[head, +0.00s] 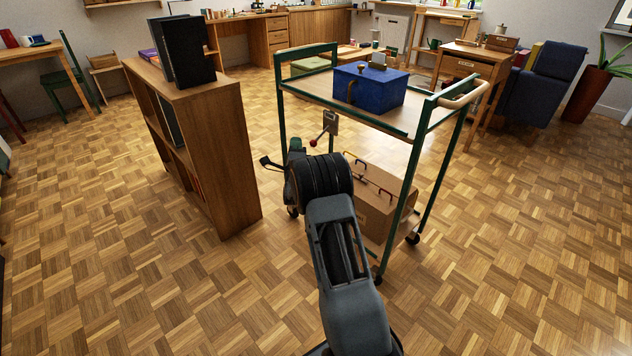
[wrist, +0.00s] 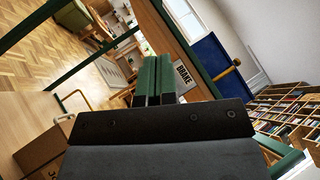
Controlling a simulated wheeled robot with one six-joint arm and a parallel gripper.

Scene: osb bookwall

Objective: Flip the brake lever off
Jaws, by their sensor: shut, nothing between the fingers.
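The brake lever (head: 313,143) is a thin rod with a red knob on the near left side of the green-framed trolley (head: 415,165). It slants down and left from a small plate (head: 331,123). In the wrist view a plate reading BRAKE (wrist: 183,75) is just beyond my fingers; the lever and knob do not show there, perhaps hidden by the fingers. My gripper (wrist: 155,80) has its two green fingers together and holds nothing. In the head view my gripper (head: 296,144) is partly hidden by my wrist, left of the red knob in the picture. I cannot tell whether they touch.
A blue box (head: 372,92) stands on the trolley's top. A cardboard box (head: 375,200) is on the lower shelf. A wooden bookcase (head: 225,150) with black binders stands close on the left. Parquet floor is clear in front and to the right.

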